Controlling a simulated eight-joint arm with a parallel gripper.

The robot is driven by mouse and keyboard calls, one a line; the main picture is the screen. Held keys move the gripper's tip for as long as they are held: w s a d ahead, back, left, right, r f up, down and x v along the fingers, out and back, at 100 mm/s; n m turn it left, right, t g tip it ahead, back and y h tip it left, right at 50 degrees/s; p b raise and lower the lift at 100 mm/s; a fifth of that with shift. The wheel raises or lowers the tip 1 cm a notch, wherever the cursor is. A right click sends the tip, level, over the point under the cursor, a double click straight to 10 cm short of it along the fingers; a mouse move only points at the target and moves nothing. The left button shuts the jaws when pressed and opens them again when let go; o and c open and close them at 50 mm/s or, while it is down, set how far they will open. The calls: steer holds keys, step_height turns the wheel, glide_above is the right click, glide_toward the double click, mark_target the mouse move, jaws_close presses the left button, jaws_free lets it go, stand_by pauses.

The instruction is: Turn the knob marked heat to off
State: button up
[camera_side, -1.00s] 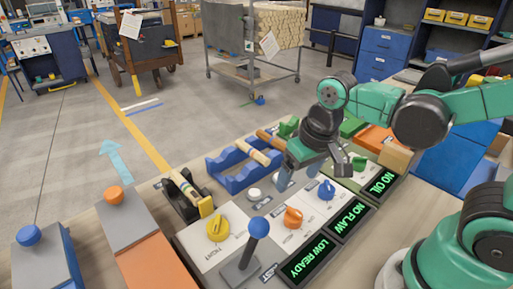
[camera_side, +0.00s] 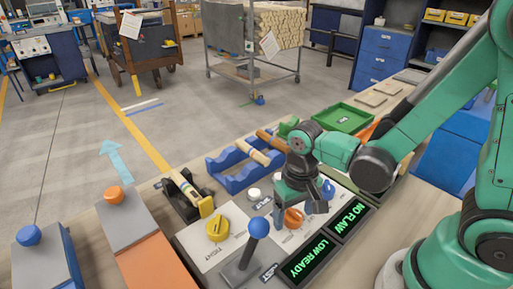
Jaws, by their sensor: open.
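A panel (camera_side: 203,249) carries several coloured knobs, and their small labels are too blurred for me to tell which is marked heat. A yellow knob (camera_side: 217,228) is in clear view at the left. An orange knob (camera_side: 294,218) sits at the middle, partly covered by my gripper (camera_side: 300,202). A blue knob (camera_side: 328,188) shows just right of the gripper. My gripper is open and points down close over the orange knob. I cannot tell whether its fingers touch the knob. The green knob is hidden behind my arm.
A lever with a blue ball (camera_side: 258,228) stands up in front of the orange knob. Lit displays read LOW READY (camera_side: 307,261) and NO FLAW (camera_side: 350,220). A blue rack (camera_side: 238,172) with turned wood lies behind the panel. A green tray (camera_side: 343,117) is farther back.

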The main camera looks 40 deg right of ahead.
steer(key=shift+f, duration=0.1)
jaws_close()
steer(key=shift+n, duration=0.3)
steer(key=n, duration=1.1)
stand_by(0.4)
steer(key=shift+n, duration=0.3)
jaws_free()
